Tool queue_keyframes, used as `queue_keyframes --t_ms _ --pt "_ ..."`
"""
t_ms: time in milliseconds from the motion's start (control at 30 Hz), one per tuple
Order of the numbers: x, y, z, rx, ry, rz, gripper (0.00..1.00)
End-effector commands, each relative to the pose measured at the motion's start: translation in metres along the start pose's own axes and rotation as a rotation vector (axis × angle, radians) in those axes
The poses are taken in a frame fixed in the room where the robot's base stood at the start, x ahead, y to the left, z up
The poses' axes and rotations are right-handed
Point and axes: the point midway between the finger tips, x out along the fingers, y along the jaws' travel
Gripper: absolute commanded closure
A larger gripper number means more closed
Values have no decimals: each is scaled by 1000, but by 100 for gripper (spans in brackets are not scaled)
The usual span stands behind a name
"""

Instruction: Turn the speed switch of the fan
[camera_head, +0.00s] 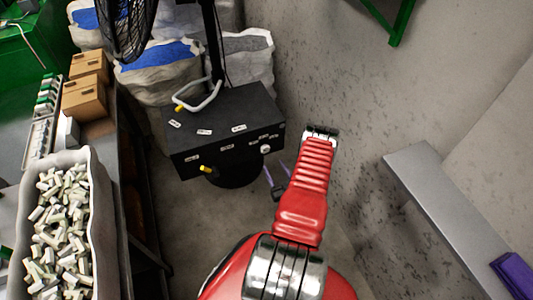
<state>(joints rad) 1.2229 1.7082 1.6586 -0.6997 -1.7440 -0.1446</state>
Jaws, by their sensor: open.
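The fan stands ahead of me, with its black cage (124,24) at the upper left and a dark pole (211,40). Below is a black box (225,125) with small white labels. A round white knob (265,150) sits on the right of its front face. A yellow part (207,169) sticks out at the lower left of that face, and another yellow piece (180,107) shows on top. I cannot tell which one is the speed switch. My gripper (277,170) is open and empty, with thin purple fingers, just below and right of the knob in the picture, apparently apart from it.
A grey bin (92,190) full of small pale pieces stands at the left, near cardboard boxes (84,100). White sacks (165,80) stand behind the fan. A speckled wall (350,90) and grey ledge (430,195) bound the right. Bare floor shows below the box.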

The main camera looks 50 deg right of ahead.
Motion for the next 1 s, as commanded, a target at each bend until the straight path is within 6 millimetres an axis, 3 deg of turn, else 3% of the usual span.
queue_keyframes --t_ms 600,1000 --pt "91 -1 0 0 2 -2 46" --pt "100 -1 0 0 0 0 46"
